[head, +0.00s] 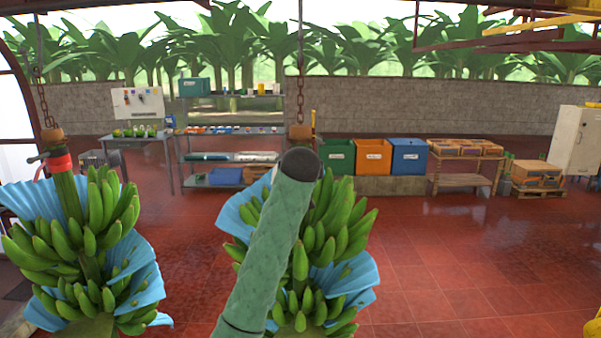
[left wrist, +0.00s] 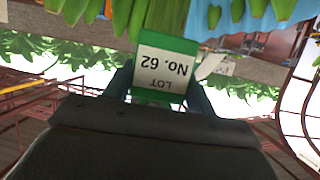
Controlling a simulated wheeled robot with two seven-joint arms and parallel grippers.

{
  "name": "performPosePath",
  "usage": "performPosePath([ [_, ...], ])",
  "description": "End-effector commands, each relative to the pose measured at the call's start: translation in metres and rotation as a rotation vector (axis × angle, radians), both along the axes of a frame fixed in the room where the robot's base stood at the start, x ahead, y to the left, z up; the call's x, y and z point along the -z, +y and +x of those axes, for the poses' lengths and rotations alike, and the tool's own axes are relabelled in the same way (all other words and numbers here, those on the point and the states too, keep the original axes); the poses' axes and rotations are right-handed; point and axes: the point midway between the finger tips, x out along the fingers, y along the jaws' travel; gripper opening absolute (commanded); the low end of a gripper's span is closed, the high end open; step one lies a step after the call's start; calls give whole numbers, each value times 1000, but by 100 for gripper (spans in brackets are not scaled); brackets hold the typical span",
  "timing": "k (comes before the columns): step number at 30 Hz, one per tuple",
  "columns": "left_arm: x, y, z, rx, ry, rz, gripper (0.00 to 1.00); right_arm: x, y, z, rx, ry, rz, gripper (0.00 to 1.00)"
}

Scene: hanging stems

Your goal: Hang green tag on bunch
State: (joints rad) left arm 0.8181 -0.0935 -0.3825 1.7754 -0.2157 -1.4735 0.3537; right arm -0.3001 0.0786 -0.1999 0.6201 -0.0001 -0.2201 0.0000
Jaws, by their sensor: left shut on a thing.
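My left gripper (left wrist: 160,97) is shut on a green tag (left wrist: 147,45) with a white label reading "LOT No. 62", upside down in the left wrist view. Green bananas of a bunch (left wrist: 232,8) show at that view's top edge, beyond the tag. In the head view my left arm crosses in front of the middle banana bunch (head: 343,215), hiding its stem; gripper and tag are not visible there. Another bunch (head: 100,215) hangs at left, with a red band (head: 59,163) around its stem. I cannot tell whether the tag touches a stem. My right gripper is not in view.
Both bunches have blue sheets between their hands and hang from chains with wooden blocks (head: 300,131). Behind stand a table (head: 150,139), shelves, green, orange and blue bins (head: 408,156), and a pale cabinet (head: 575,140).

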Motion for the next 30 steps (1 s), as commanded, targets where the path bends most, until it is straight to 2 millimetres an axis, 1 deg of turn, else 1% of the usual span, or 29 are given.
performPosePath([
  [9, 0, 0, 0, 0, 0, 0, 26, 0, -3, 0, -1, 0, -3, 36],
  [10, 0, 0, 0, 0, 0, 0, 59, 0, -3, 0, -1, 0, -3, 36],
  [13, 0, 0, 0, 0, 0, 0, 79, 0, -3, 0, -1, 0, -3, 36],
  [14, 0, 0, 0, 0, 0, 0, 81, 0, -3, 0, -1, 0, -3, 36],
  [23, 0, 0, -1, 0, -1, 0, 81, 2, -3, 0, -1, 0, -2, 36],
  [26, -1, -1, -7, 1, -2, 0, 81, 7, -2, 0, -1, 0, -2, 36],
  [30, -6, -1, -23, 2, -4, -2, 81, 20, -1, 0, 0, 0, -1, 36],
])
